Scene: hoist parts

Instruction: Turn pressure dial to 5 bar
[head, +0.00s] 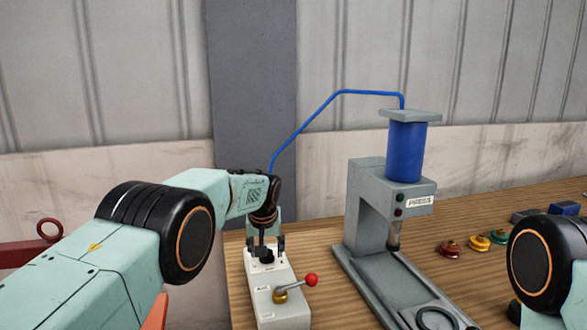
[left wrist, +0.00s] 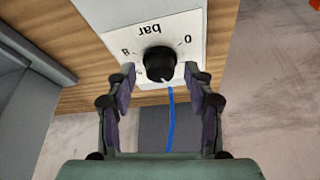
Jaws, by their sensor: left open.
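The pressure dial is a black round knob (left wrist: 159,62) on a white scale plate (left wrist: 185,28) marked "bar", which appears upside down in the left wrist view. A 0 and an 8 are readable; other marks and the exact pointer setting are too small to tell. In the head view the knob (head: 267,257) sits on top of a white and grey control box (head: 265,290). My left gripper (left wrist: 159,76) is open, pointing down at the dial, with a fingertip on either side of the knob. I cannot tell whether they touch it. My right gripper is outside the picture.
A lever with a red ball (head: 311,280) stands on the box's near end. The grey press (head: 368,200) with a blue cylinder (head: 406,152) is to the right. A blue hose (head: 335,95) arches above. Several coloured parts (head: 479,243) lie on the wooden table (head: 440,225).

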